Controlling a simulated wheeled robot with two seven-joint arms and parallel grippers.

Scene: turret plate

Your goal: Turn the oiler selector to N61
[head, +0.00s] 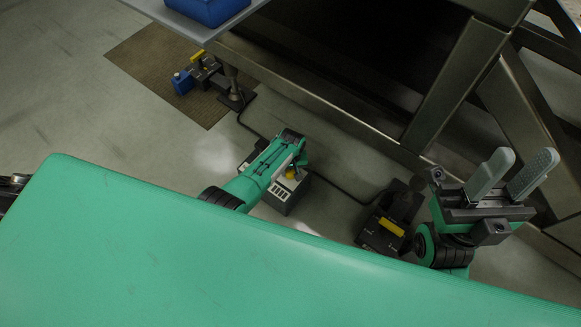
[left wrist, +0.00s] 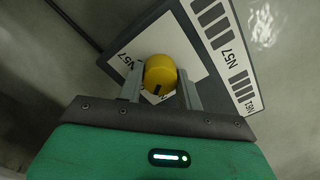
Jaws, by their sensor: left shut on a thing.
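The selector is a yellow round knob (left wrist: 160,75) with a dark mark on its lower edge, on a white-and-dark plate (left wrist: 125,62). My left gripper (left wrist: 160,90) is shut on the knob, with a finger on each side. A strip beside it reads N57 (left wrist: 235,55), and a label at its lower right end looks like N61 (left wrist: 242,102). Lettering below the knob is partly hidden by a finger. In the head view, the left gripper (head: 297,158) reaches down over the grey selector box (head: 283,197), where the yellow knob (head: 291,175) partly shows. My right gripper (head: 517,168) is open and empty.
A dark box with a yellow bar (head: 392,227) sits on the floor to the right of the selector. Another yellow-topped device (head: 200,62) stands on a brown mat (head: 150,62). A metal frame (head: 455,95) rises behind. Dark cables run along the floor.

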